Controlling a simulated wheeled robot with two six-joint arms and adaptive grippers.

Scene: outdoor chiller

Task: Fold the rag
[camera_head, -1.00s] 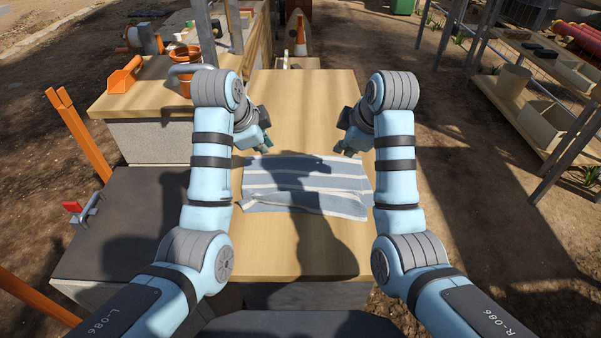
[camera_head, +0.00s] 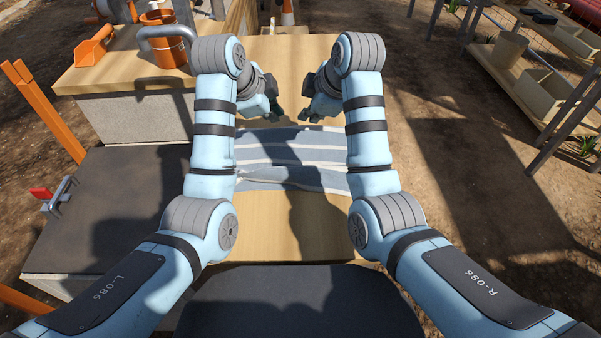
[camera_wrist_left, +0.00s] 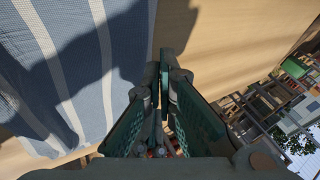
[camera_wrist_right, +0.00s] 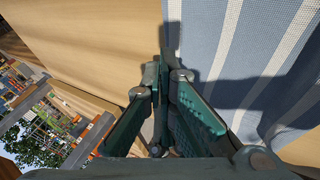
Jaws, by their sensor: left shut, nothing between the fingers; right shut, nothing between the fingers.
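The rag (camera_head: 285,148), blue-grey with white stripes, lies on the wooden tabletop with a rumpled ridge along its near side. My arms cover parts of its left and right sides. It also shows in the left wrist view (camera_wrist_left: 85,60) and the right wrist view (camera_wrist_right: 240,45). My left gripper (camera_head: 276,116) is shut and empty by the rag's far edge; its closed fingers show in the left wrist view (camera_wrist_left: 165,62). My right gripper (camera_head: 304,118) is shut and empty close beside it, also by the far edge; its fingers show in the right wrist view (camera_wrist_right: 163,62).
The wooden tabletop (camera_head: 290,60) is clear beyond the rag and has a bare strip in front. A side counter at left holds an orange pot (camera_head: 166,45) and an orange tool (camera_head: 94,46). Shelves with planter boxes (camera_head: 553,92) stand at far right.

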